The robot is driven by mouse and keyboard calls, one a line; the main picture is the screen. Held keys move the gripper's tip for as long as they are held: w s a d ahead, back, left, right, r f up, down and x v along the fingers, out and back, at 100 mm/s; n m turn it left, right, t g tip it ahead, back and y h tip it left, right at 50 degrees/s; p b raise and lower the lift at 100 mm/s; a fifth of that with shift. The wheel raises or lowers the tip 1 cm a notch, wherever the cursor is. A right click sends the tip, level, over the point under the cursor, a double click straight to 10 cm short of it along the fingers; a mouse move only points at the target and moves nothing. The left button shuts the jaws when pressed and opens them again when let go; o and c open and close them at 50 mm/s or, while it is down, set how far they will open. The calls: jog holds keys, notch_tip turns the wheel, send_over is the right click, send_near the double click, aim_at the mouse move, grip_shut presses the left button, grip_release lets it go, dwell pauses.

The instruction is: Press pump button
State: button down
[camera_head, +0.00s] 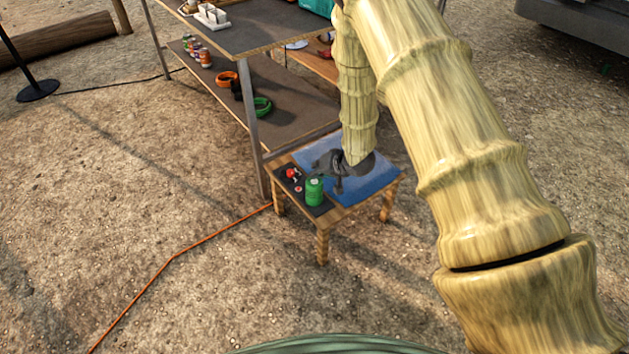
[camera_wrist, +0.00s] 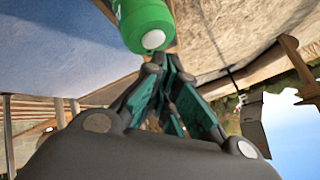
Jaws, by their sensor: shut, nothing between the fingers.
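A green cylinder (camera_head: 314,190) stands upright on a dark mat at the front of a small wooden table. The wrist view shows a green cylinder (camera_wrist: 140,14) with a round white end (camera_wrist: 153,40), just beyond my fingertips. I cannot tell whether this white part is the pump button. Small red items (camera_head: 293,174) lie on the dark mat left of the cylinder. My gripper (camera_head: 339,187) is low over the table's blue mat, right of the cylinder. Its fingers (camera_wrist: 166,62) are shut and empty. Whether they touch the cylinder is unclear.
The small table (camera_head: 322,237) has a blue mat (camera_head: 372,183) on it. A metal-legged shelf (camera_head: 245,93) with cans and coiled straps stands close behind. An orange cable (camera_head: 200,242) crosses the ground at left. Open ground lies in front and left.

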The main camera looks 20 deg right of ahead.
jog(key=shift+f, duration=0.2)
dwell(0.4)
jog(key=shift+f, duration=0.25)
